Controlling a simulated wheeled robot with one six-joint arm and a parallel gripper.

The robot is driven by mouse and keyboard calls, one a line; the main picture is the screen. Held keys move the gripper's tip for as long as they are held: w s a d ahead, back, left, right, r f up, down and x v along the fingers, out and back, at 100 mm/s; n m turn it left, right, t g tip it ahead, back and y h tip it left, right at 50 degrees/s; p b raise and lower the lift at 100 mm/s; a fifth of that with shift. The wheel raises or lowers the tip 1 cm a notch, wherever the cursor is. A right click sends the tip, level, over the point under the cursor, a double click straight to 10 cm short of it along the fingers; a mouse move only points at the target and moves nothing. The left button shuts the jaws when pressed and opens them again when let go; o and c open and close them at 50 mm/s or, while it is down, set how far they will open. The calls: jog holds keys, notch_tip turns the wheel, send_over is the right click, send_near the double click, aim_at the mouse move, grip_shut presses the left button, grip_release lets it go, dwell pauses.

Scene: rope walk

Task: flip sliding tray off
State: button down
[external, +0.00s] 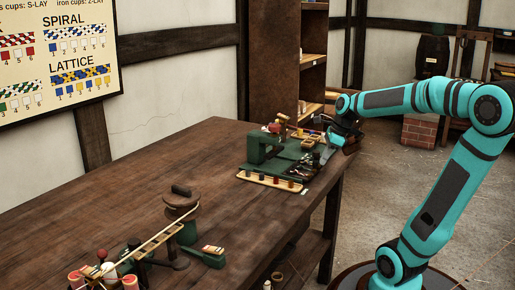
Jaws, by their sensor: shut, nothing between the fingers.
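A green machine (264,150) stands near the far right end of the wooden table. Small trays and parts sit around it, too small to tell apart fully; I cannot tell for sure which one is the sliding tray. A pale wooden strip (270,181) with several dark pegs or spools lies along its front edge. A small compartmented tray (306,139) sits behind the machine on its right. My gripper (329,147) is at the table's right edge, beside the machine's right end. It is shut and empty. Its fingertips are small and partly hidden, and contact with anything cannot be told.
A round wooden device (181,198) with a slatted strip stands on the table's near part, with red-topped spools (102,255) at the front left. The table's middle (170,160) is clear. A shelf unit (275,60) stands behind, and a barrel (432,57) is at the back right.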

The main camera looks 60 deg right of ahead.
aim_at(298, 161)
jog(key=w, duration=1)
dwell(0.4)
jog(key=shift+s+d, duration=0.3)
jog(key=shift+s, duration=0.2)
jog(key=s, duration=0.1)
jog(key=s+d, duration=0.1)
jog(key=s, duration=0.1)
jog(key=shift+d+r, duration=0.25)
jog(key=shift+r, duration=0.15)
jog(key=v, duration=0.9)
jog(key=shift+w+a+r, duration=0.1)
